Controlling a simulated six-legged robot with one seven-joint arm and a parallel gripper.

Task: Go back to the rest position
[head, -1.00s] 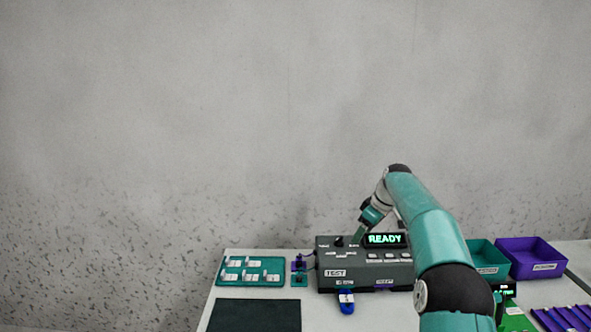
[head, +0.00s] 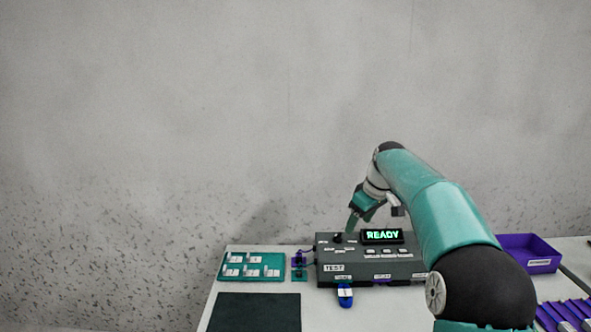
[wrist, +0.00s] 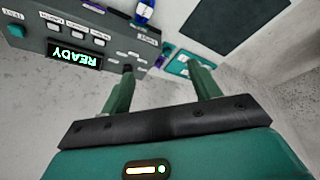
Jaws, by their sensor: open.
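My gripper (head: 352,222) is above the left part of the dark test box in the head view. In the wrist view its two green fingers (wrist: 160,85) are apart with nothing between them. The test box (head: 335,278) has a lit screen (head: 382,236) that reads READY, a black knob (head: 337,238) and several labelled buttons. The box also shows in the wrist view (wrist: 105,48), upside down. A blue cable end (head: 345,297) sits at the box's front edge. My arm hides the right end of the box.
A teal board (head: 252,266) with white parts and a small purple-and-teal piece (head: 299,265) lie left of the box. A dark mat (head: 255,312) lies in front. A purple bin (head: 527,252) and purple slotted rack (head: 566,313) are at the right. The air above is free.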

